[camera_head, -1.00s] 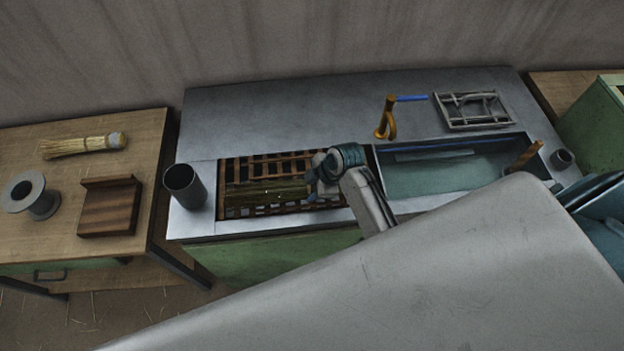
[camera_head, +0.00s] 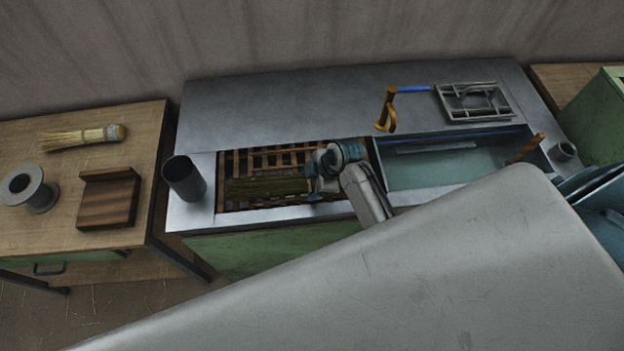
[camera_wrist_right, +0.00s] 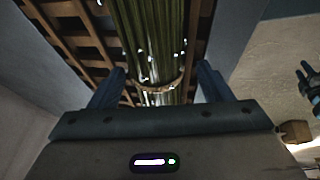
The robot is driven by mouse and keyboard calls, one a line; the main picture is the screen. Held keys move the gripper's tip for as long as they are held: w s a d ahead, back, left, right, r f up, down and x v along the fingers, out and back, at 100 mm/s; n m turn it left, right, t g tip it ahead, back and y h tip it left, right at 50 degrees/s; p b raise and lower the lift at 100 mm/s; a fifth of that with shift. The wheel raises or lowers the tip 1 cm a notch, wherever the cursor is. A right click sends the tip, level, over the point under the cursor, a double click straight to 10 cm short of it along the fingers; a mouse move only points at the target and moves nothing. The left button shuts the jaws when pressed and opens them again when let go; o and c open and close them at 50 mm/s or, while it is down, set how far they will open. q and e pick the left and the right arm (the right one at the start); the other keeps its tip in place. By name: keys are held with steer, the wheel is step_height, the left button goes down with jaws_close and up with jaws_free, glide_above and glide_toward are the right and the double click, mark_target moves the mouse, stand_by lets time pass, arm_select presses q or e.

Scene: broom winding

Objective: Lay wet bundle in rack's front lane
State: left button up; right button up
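The wet bundle (camera_head: 268,187) is a dark green-brown sheaf lying lengthwise, left to right, over the front part of the slatted wooden rack (camera_head: 260,160). Bare slats show behind it and a thin strip in front. My right gripper (camera_head: 312,180) is at the bundle's right end. In the right wrist view, the bundle (camera_wrist_right: 150,35) has bright wet specks and a tan band, and its end lies between the fingers of my right gripper (camera_wrist_right: 160,85). Gaps show on both sides, so the gripper looks open.
A grey cylinder (camera_head: 184,180) stands left of the rack. A water-filled basin (camera_head: 440,170) with a wooden handle (camera_head: 527,148) is to the right. A brass tap (camera_head: 387,110) stands behind. The left table (camera_head: 70,225) holds a broom head, a spool and a wooden block.

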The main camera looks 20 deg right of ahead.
steer(key=shift+s+d+r, duration=0.1)
steer(key=shift+d+r, duration=0.1)
steer(key=shift+r, duration=0.25)
steer(key=b+v, duration=0.3)
steer(key=v, duration=0.7)
steer(key=shift+a, duration=0.15)
